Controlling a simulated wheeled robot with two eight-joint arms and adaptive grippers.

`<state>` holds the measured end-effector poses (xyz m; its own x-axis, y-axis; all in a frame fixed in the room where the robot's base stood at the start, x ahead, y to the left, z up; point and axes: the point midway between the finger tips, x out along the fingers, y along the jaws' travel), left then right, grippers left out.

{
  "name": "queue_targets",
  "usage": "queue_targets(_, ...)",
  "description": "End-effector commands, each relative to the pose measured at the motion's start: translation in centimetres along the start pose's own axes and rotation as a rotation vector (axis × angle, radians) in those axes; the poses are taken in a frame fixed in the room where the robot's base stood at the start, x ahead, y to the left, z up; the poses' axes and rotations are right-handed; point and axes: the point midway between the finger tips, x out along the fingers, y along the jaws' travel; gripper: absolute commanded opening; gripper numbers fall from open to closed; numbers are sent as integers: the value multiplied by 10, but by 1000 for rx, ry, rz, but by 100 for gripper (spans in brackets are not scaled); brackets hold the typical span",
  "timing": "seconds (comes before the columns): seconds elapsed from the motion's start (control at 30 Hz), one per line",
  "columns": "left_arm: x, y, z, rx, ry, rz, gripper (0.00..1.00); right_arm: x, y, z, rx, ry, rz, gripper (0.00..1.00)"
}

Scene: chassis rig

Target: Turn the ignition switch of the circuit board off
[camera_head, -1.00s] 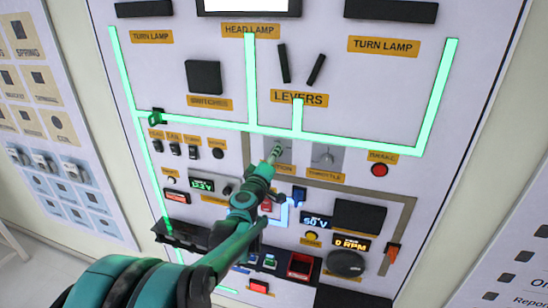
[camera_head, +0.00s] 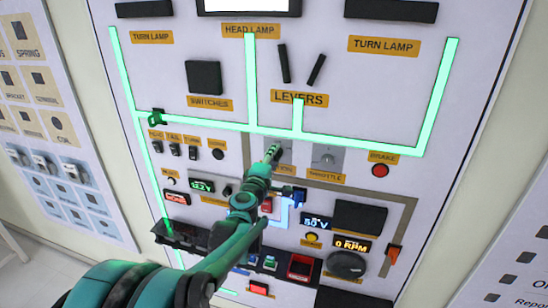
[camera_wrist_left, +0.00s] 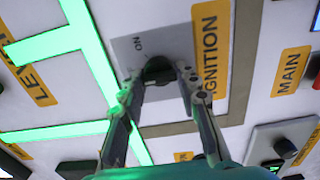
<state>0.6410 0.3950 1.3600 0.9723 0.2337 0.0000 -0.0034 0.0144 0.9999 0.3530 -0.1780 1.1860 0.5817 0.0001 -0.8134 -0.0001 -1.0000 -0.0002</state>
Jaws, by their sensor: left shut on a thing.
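The ignition switch (camera_wrist_left: 160,68) is a dark knob on a grey plate (camera_wrist_left: 130,50) marked ON, beside the orange IGNITION label (camera_wrist_left: 210,48). In the left wrist view my left gripper (camera_wrist_left: 160,76) has its two fingertips on either side of the knob, shut on it. In the head view my left gripper (camera_head: 272,154) reaches up to the same grey plate, and its fingers hide most of the switch and part of its label. My right gripper is not in view.
The upright circuit board (camera_head: 225,65) carries the throttle (camera_head: 327,158) just right of the ignition and a red brake button (camera_head: 380,170) further right. Glowing green strips (camera_head: 200,122) run above. Small switches (camera_head: 192,152) sit to the left. Displays and buttons lie below.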

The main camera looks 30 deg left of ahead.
Motion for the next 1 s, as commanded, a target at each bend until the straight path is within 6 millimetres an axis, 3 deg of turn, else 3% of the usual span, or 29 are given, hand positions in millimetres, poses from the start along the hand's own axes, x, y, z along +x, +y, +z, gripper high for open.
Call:
queue_targets(0.27, 0, 0, 0, -2, 0, 0, 3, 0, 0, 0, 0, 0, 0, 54)
queue_targets(0.3, 0, 0, 0, -1, 0, 0, 40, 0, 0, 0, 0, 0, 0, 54)
queue_targets(0.37, 0, 0, 0, -1, 0, 0, 50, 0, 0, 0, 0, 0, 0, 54)
queue_targets(0.73, -5, 0, 0, 0, 0, 0, 50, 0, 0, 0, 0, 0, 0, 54)
queue_targets(0.87, -25, 0, -1, 0, 2, 0, 50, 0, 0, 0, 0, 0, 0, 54)
queue_targets(1.0, -56, 0, -1, 0, 2, 0, 50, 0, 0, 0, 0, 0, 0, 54)
